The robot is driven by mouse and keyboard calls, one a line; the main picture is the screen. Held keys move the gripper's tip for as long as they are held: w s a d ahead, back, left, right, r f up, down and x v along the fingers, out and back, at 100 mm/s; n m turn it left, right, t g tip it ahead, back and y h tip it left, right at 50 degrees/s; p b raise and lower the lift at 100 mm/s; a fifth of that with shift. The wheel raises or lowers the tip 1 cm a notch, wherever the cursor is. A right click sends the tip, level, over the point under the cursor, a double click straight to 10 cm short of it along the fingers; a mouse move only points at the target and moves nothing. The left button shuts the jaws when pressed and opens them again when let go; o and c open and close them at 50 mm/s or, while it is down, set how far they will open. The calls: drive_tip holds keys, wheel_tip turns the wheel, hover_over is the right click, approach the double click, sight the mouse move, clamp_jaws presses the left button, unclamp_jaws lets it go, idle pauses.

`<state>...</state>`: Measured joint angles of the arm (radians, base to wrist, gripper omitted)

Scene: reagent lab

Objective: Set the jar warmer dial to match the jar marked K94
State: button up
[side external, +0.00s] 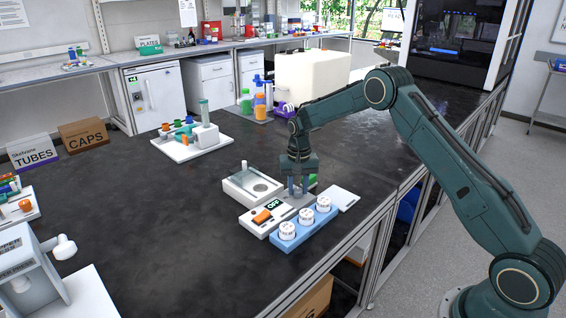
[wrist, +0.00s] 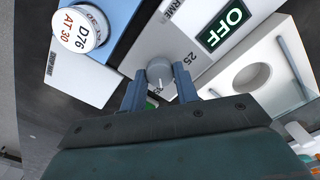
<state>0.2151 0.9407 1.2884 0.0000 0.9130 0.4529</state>
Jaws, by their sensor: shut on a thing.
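The jar warmer (side external: 258,228) is a pale box with a black OFF display (side external: 273,203) and an orange switch (side external: 262,216). Its grey dial (wrist: 160,72) shows in the wrist view with a white pointer line and a printed 25 close by. My gripper (side external: 298,191) is shut on the dial, one finger on each side. A blue rack (side external: 303,231) beside the warmer holds three white-lidded jars (side external: 306,216). One jar (wrist: 80,32) reads D76 AT 30 in the wrist view. I cannot read K94 on any lid; the side view lids are too small.
A white tray with a round well (side external: 252,186) stands behind the warmer. A white plate (side external: 338,198) lies at the rack's right end, near the bench edge. A tube stand (side external: 193,143) is farther back.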

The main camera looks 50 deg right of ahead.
sight(298, 190)
drive_tip(key=shift+r+m, duration=0.1)
drive_tip(key=shift+m, duration=0.5)
drive_tip(key=o, duration=1)
drive_tip(key=shift+r, duration=0.1)
wheel_tip(298, 190, up, 14)
drive_tip(key=shift+f, duration=0.2)
drive_tip(key=shift+r, duration=0.1)
